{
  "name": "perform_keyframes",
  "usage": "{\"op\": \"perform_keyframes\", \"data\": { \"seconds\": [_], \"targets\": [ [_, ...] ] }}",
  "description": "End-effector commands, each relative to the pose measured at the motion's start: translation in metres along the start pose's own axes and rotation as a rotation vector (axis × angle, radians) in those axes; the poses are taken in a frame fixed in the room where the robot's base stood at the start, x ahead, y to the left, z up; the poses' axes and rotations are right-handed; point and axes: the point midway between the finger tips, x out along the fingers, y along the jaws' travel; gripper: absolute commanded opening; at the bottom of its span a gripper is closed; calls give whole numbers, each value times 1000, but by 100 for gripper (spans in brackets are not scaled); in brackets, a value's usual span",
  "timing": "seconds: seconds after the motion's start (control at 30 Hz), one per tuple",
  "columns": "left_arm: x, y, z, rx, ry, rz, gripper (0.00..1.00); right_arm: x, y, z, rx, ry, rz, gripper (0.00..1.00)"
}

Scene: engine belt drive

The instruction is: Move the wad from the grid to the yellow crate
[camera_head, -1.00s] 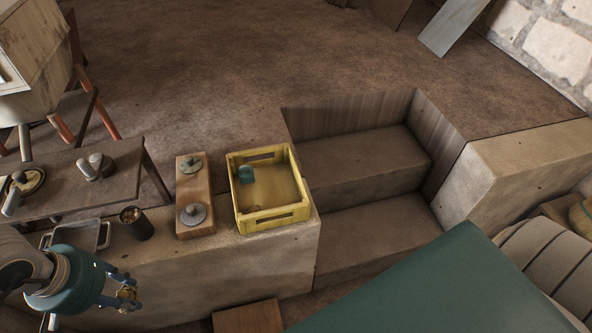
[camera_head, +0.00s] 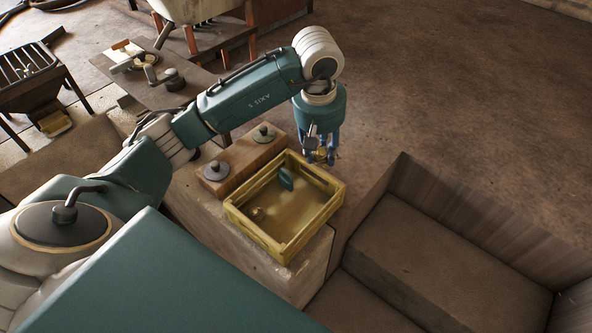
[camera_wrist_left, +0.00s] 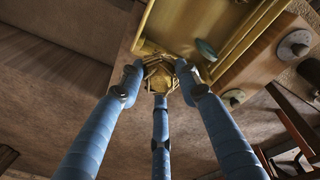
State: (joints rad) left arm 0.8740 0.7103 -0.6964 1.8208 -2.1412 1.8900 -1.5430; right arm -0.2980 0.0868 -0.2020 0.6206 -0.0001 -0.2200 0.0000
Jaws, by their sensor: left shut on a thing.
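My left gripper (camera_head: 320,152) is shut on a crumpled golden wad (camera_wrist_left: 160,75). In the head view it points down at the far right corner of the yellow crate (camera_head: 303,236), above rim height as far as I can tell. The gripper's blue fingers partly hide the wad there. The wrist view shows the three fingers closed around the wad, with the crate (camera_wrist_left: 240,42) just beyond it. In the crate are a teal piece (camera_head: 286,178) and a small brownish lump (camera_head: 256,213). A dark grid (camera_head: 28,62) stands at the far left. My right gripper is not in view.
A wooden block with two grey knobbed discs (camera_head: 264,134) stands beside the crate on the stone ledge. A low bench (camera_head: 150,70) is behind. Stone steps (camera_head: 440,265) drop away to the right of the crate.

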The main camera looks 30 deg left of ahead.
Motion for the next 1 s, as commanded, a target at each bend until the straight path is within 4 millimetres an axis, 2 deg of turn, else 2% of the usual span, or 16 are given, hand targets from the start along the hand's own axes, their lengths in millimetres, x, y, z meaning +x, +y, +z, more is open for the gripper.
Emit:
{"op": "perform_keyframes", "data": {
  "seconds": [0.03, 0.17, 0.37, 0.6, 0.7, 0.87, 1.0],
  "targets": [
    [5, 1, -3, -52, -3, -6, 20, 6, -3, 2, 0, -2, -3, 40],
    [20, -2, -4, -100, -6, -16, 20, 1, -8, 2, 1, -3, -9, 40],
    [71, -9, 3, -97, -9, -16, 20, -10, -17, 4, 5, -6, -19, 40],
    [130, -16, 9, -95, -6, -13, 20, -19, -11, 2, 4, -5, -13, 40],
    [144, -18, 9, -95, -3, -12, 20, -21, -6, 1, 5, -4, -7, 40],
    [157, -19, 10, -94, -3, -10, 20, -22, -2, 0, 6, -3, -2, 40],
    [178, -22, 13, -94, -5, -12, 20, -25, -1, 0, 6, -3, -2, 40]
  ]
}}
